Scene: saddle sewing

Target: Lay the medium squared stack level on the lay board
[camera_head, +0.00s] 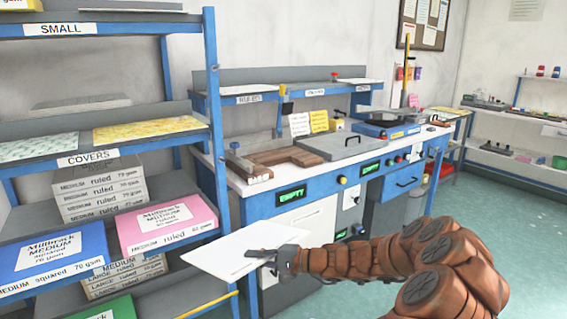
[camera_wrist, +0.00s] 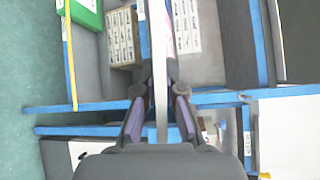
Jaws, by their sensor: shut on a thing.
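My gripper (camera_head: 275,260) is shut on the near edge of a white paper stack (camera_head: 236,252), held in the air in front of the shelf rack. The stack looks thin and roughly flat; its ruling cannot be made out. In the wrist view the stack (camera_wrist: 160,62) shows edge-on as a pale strip between the two fingers (camera_wrist: 160,95). A brown wooden board with raised sides (camera_head: 268,160), seemingly the lay board, lies on the workbench behind and above the stack in the picture. No paper shows on it. My gripper is apart from the board.
The blue rack (camera_head: 216,110) at left holds a blue MEDIUM squared pack (camera_head: 52,258), a pink MEDIUM ruled pack (camera_head: 166,224) and patterned covers. The workbench carries a grey plate (camera_head: 331,146) right of the board and a blue-based press (camera_head: 385,130). Green floor is clear at right.

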